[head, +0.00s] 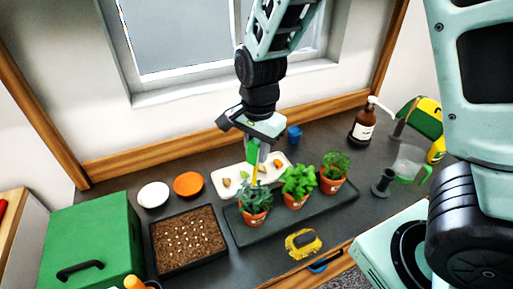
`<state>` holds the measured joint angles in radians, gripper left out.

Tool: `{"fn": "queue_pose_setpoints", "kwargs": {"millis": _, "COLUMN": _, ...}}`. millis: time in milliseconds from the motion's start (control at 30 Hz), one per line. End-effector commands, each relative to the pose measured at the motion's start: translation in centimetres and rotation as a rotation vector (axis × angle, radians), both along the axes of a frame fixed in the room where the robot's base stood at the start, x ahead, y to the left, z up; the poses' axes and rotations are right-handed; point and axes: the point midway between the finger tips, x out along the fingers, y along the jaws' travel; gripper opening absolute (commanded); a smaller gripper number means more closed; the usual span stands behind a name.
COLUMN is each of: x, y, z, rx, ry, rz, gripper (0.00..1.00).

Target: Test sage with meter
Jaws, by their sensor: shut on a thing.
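My gripper (258,142) points down over the left end of the plant row, shut on a slim upright tool with a green body (252,151) and a yellow lower part (254,174), which looks like the meter. The tool's lower end reaches the leaves of the leftmost potted plant; whether it enters the soil is hidden. That plant, with grey-green leaves (256,194) in a terracotta pot (256,218), looks like the sage. Its label is too small to read. Two other potted herbs, a bright green one (297,180) and a darker one (335,166), stand to its right.
The pots share a dark tray (290,224). A pale tray (224,181) with small items lies behind. A seed tray (187,240) and green box (90,240) are left.

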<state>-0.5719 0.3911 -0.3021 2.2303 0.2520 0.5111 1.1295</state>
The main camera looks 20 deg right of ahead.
Motion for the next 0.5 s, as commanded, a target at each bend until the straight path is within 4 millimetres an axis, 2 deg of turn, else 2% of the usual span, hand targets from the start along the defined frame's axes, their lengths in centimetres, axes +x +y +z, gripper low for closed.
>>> {"fn": "queue_pose_setpoints", "kwargs": {"millis": 500, "x": 0.0, "y": 0.0, "z": 3.2, "rx": 0.000, "ry": 0.000, "rz": 0.000, "gripper": 0.00}}
